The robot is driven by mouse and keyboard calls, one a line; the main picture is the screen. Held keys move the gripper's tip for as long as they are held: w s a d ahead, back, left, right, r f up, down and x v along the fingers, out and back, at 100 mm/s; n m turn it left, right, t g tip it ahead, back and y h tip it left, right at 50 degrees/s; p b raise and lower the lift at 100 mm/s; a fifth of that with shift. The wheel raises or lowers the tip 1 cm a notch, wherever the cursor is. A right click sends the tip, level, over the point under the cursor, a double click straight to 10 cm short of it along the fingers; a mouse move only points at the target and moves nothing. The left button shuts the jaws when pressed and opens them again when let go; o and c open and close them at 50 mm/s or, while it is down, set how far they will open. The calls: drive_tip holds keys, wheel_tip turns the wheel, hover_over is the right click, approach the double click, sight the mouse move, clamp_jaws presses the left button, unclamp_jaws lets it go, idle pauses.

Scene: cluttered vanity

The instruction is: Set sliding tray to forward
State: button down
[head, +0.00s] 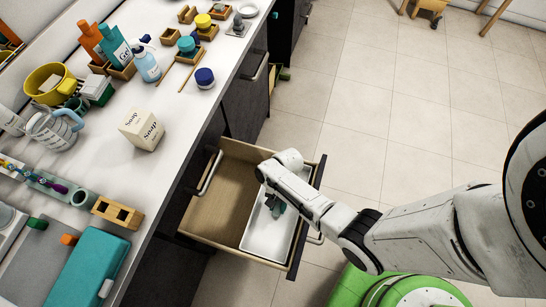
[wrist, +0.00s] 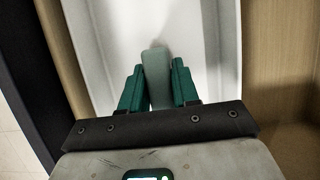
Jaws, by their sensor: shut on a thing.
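The white sliding tray (head: 256,238) lies inside the open wooden drawer (head: 212,211), along the side by the dark drawer front. It also shows in the wrist view (wrist: 105,35), filling the middle of the picture. My gripper (head: 278,206) reaches down into the tray. In the wrist view my gripper (wrist: 158,66) has its two green fingers closed on either side of a grey upright grip (wrist: 156,77) of the tray. The lower part of the grip is hidden by the gripper body.
The drawer's bare wooden floor is free on the cabinet side of the tray. The white vanity top (head: 168,170) is cluttered; a soap box (head: 142,129) and a wooden holder (head: 117,213) stand near its edge. The tiled floor (head: 360,110) is clear beyond the drawer.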

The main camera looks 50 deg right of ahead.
drive_tip(key=c, duration=0.9)
unclamp_jaws()
drive_tip(key=shift+r, duration=0.1)
drive_tip(key=p+v, duration=0.1)
drive_tip(key=v, duration=0.9)
drive_tip(key=shift+d+r, duration=0.15)
drive_tip(key=shift+r, duration=0.15)
